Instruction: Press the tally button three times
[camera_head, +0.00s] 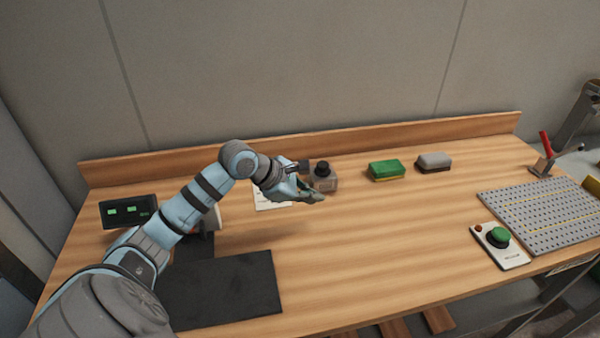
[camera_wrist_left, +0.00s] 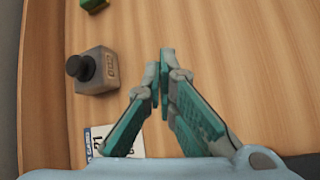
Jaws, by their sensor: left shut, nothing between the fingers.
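A small grey box with a black round button (camera_head: 322,169) on top stands near the back middle of the table. In the left wrist view the black button (camera_wrist_left: 80,67) and box are left of my fingers, with unclear lettering on the box. A green button (camera_head: 499,236) sits on a white plate at the right; its label is too small to read. I cannot tell from lettering which is the tally button. My left gripper (camera_head: 318,197) is shut and empty, just in front of the grey box in the head view, apart from it in the wrist view (camera_wrist_left: 166,58). My right gripper is out of view.
A white printed card (camera_head: 272,198) lies beside the grey box, partly behind my left arm. A green block (camera_head: 387,170) and grey block (camera_head: 434,162) stand to its right. A black display (camera_head: 127,211), dark mat (camera_head: 228,288) and perforated plate (camera_head: 540,215) flank a clear table centre.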

